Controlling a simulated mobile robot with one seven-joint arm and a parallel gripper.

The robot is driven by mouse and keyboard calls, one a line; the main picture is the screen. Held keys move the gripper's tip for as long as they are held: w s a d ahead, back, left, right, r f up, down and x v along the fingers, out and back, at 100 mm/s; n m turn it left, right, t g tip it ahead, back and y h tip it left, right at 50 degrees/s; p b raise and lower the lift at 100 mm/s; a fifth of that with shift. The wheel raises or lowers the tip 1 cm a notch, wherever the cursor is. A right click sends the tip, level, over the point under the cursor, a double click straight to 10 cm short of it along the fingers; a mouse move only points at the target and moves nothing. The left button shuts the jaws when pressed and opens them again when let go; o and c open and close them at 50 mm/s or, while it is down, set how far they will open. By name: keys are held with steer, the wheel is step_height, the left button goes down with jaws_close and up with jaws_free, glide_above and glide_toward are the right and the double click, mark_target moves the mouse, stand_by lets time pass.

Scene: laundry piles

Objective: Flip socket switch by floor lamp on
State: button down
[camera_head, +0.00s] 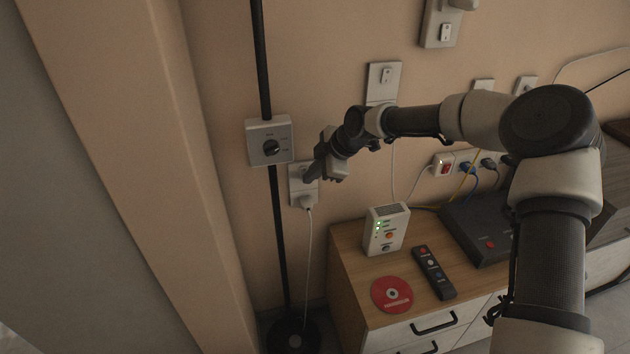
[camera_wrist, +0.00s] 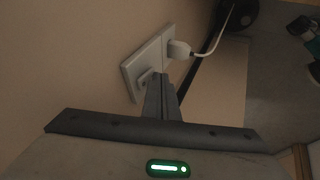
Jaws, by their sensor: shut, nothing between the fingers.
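The wall socket (camera_head: 298,186) is a pale plate beside the black pole of the floor lamp (camera_head: 278,225), with a white plug in its lower part. In the wrist view the socket plate (camera_wrist: 155,55) carries the white plug (camera_wrist: 179,49) at its far end, with a small switch (camera_wrist: 146,79) at its near end. My gripper (camera_head: 311,176) is shut and empty, its tips at the upper part of the socket. In the wrist view the fingertips (camera_wrist: 160,78) are close beside the switch; I cannot tell whether they touch it. The switch's position is unclear.
A grey box with a dial (camera_head: 270,141) is on the lamp pole, left of my gripper. Another switch plate (camera_head: 383,82) is above right. A wooden cabinet (camera_head: 345,245) below holds a white device (camera_head: 385,230), a remote (camera_head: 433,272), a red disc (camera_head: 391,295) and a dark router (camera_head: 480,225).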

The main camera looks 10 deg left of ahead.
steer(key=shift+w, duration=0.1)
steer(key=shift+w+a+f, duration=0.1)
steer(key=shift+w, duration=0.1)
stand_by(0.4)
steer(key=shift+r+p, duration=0.7)
steer(key=shift+r, duration=0.15)
steer(key=shift+w, duration=0.1)
